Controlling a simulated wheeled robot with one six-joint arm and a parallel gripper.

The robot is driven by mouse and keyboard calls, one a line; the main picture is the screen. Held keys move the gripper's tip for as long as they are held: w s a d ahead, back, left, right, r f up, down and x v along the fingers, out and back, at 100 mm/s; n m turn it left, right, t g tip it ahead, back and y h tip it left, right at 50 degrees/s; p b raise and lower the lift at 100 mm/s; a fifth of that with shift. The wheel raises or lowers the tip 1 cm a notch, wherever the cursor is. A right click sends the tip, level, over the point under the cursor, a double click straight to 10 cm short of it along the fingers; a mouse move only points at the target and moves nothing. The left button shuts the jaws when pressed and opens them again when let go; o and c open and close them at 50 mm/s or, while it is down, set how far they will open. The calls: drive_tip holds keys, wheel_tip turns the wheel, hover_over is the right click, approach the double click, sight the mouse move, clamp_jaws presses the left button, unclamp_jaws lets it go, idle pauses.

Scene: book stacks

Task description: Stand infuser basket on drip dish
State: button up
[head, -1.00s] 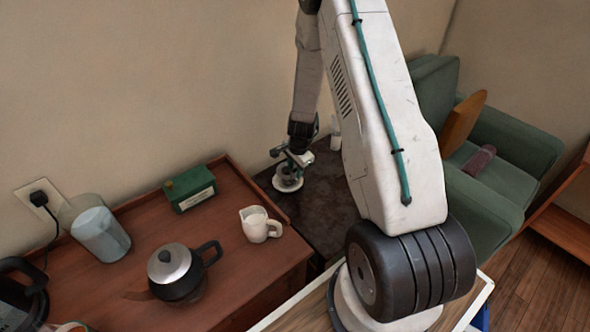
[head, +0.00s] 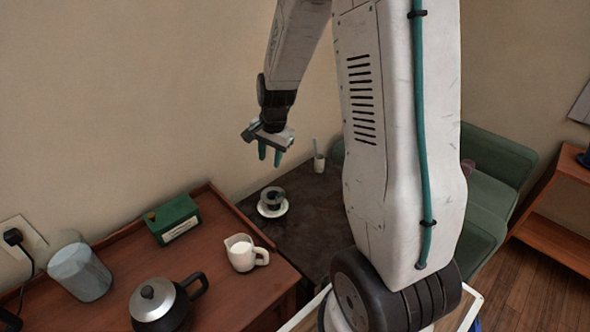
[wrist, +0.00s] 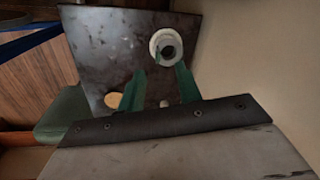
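The infuser basket (head: 272,196), small and dark, stands upright on the white drip dish (head: 284,210), on the dark table against the wall. In the wrist view the basket (wrist: 168,49) shows as a grey ring with a dark opening, inside the round pale rim of the dish (wrist: 153,44). My gripper (head: 270,157) is open and empty, its green fingers pointing down, above the basket and clear of it. In the wrist view my gripper's fingers (wrist: 160,84) are spread apart with nothing between them.
A small pale cup (head: 319,164) with a stick in it stands farther back on the dark table (head: 315,220). On the brown cabinet are a white jug (head: 241,254), a green box (head: 173,219), a kettle (head: 160,306) and a glass container (head: 80,272).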

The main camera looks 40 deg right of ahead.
drive_tip(key=s+a+r+n, duration=0.5)
drive_tip(key=s+a+r, duration=0.1)
drive_tip(key=s+r, duration=0.3)
drive_tip(key=s+a+r+n, duration=0.5)
drive_tip(key=s+a+r, duration=0.1)
drive_tip(key=s+r, duration=0.2)
drive_tip(key=s+a+r+n, duration=0.1)
drive_tip(key=s+r+n, duration=0.1)
drive_tip(key=s, duration=0.8)
drive_tip(key=shift+a+r+n+g, duration=0.3)
drive_tip(key=shift+a+n, duration=0.1)
drive_tip(key=shift+n, duration=0.5)
drive_tip(key=shift+s, duration=0.1)
